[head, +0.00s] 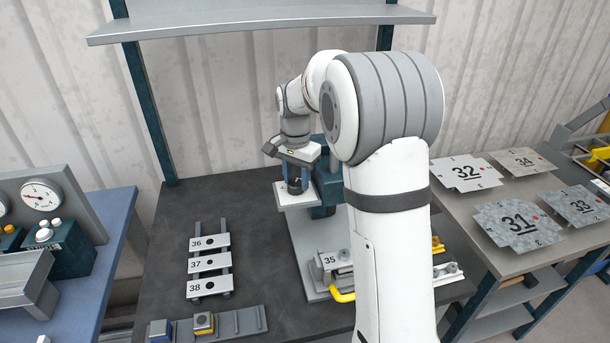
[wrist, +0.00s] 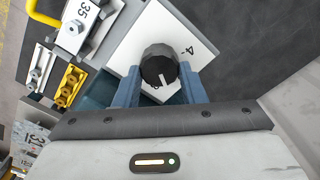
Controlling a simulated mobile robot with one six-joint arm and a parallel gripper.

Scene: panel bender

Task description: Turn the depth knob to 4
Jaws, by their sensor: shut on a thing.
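The depth knob (wrist: 158,62) is a dark, faceted knob on a white dial plate (wrist: 135,45) in the wrist view. Its white pointer line points toward the bottom of the picture, slightly right. The printed 4 (wrist: 188,50) is to the right of the knob, away from the pointer's direction. Another mark just below the knob is too small to read surely. My gripper (wrist: 160,75) has its blue fingers on both sides of the knob, shut on it. In the head view my gripper (head: 296,184) reaches down onto the white plate (head: 290,203); the knob is mostly hidden there.
A plate marked 35 (head: 331,260) and a yellow handle (head: 342,296) are at the machine's front. Plates 36, 37 and 38 (head: 209,264) sit on a rack to the left. Several sheets, such as 31 (head: 518,226), lie on the right bench. A shelf (head: 250,22) hangs above.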

